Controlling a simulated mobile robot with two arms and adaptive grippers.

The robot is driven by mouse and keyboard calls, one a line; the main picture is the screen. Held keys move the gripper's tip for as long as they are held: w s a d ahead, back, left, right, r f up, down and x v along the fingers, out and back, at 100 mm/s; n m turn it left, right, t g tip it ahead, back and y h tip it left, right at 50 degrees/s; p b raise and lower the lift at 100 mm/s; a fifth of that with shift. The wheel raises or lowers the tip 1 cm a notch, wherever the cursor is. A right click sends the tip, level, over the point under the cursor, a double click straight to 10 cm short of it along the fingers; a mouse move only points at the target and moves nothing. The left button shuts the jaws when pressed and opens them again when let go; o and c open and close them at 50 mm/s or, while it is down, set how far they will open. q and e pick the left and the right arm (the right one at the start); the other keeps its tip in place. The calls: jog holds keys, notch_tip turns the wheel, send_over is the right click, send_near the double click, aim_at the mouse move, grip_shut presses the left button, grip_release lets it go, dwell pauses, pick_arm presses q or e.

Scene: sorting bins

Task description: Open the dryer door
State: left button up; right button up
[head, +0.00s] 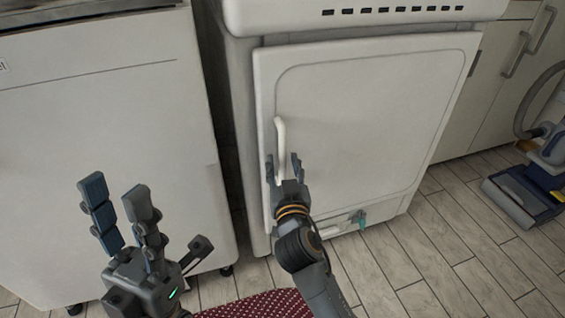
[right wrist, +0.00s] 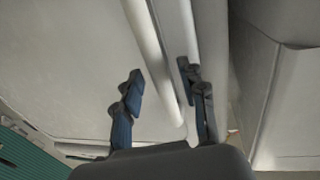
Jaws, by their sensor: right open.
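The dryer door (head: 365,115) is a white panel with a rounded raised outline, and it looks shut. Its white vertical handle (head: 280,145) is on the door's left side. My right gripper (head: 283,163) is open at the handle's lower part, one finger on each side of it. In the right wrist view, the handle (right wrist: 160,60) runs down between the fingers of my right gripper (right wrist: 160,95); I cannot tell whether they touch it. My left gripper (head: 116,205) is open and empty, in front of the white appliance at the left.
A white appliance (head: 100,130) stands left of the dryer, with a narrow dark gap between. A vacuum cleaner (head: 530,190) stands on the tiled floor at the right, near pale cabinets (head: 500,75). A red dotted mat (head: 262,306) lies at the bottom. The floor before the dryer's right side is clear.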

jog(key=shift+w+a, duration=0.1)
jog(key=shift+w, duration=0.75)
jog(key=shift+c, duration=0.2)
grip_shut()
jog(key=shift+s, duration=0.1)
